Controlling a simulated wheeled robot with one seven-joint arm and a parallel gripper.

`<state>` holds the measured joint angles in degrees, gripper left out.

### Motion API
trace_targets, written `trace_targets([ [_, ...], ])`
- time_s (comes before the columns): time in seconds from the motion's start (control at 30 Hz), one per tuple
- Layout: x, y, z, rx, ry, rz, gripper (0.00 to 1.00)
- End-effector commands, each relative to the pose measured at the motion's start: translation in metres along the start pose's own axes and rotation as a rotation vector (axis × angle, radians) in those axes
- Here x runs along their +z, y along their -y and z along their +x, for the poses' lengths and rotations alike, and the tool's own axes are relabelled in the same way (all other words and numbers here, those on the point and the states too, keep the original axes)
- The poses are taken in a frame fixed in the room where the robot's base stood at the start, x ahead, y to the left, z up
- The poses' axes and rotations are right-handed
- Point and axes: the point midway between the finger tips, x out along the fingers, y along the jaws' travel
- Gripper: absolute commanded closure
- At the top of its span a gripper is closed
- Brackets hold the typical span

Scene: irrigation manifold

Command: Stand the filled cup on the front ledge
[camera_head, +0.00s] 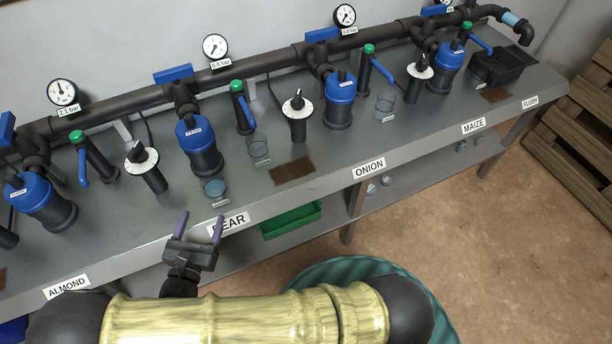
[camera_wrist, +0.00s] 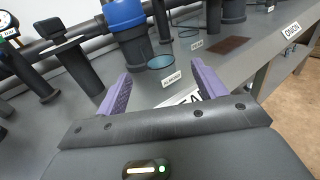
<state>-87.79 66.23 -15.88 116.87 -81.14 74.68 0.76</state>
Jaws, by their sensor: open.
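A small clear cup with blue liquid (camera_head: 215,188) stands upright on the grey bench, below a blue-capped filter and near the sign that reads "EAR" where visible. It also shows in the wrist view (camera_wrist: 161,62), with a small white label in front. My gripper (camera_head: 200,222) is open and empty, in front of the cup and partly over the sign. In the wrist view its purple fingers (camera_wrist: 160,76) are spread, with the cup beyond and between them, apart from both. The front ledge appears to be the bench's front strip with name signs (camera_head: 300,188).
Two other clear cups stand on the bench, one near a brown grate (camera_head: 259,151) and one farther right (camera_head: 384,107). Several filters, black knobs and blue-handled valves (camera_head: 242,108) crowd the back. A green tray (camera_head: 290,220) sits on the shelf below.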

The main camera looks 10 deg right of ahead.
Motion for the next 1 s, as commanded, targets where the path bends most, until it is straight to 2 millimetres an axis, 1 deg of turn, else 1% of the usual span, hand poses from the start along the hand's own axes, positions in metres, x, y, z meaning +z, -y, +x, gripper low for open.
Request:
trace_targets([
  [0.07,0.005,0.013,0.012,-0.07,-0.03,0.025,0.3],
  [0.17,0.011,0.042,0.034,-0.22,-0.1,0.081,0.3],
  [0.2,0.015,0.057,0.043,-0.296,-0.136,0.114,0.3],
  [0.27,0.019,0.082,0.054,-0.42,-0.193,0.172,0.3],
  [0.3,0.021,0.099,0.061,-0.505,-0.233,0.215,0.3],
  [0.37,0.025,0.123,0.067,-0.628,-0.288,0.286,0.3],
  [0.4,0.027,0.139,0.07,-0.708,-0.322,0.336,0.3],
  [0.5,0.032,0.172,0.072,-0.898,-0.404,0.474,0.3],
  [0.6,0.039,0.2,0.071,-1.077,-0.471,0.628,0.3],
  [0.7,0.046,0.222,0.068,-1.241,-0.525,0.8,0.3],
  [0.87,0.061,0.246,0.063,-1.469,-0.576,1.109,0.3],
  [1.0,0.077,0.262,0.063,-1.628,-0.578,1.412,0.3],
])
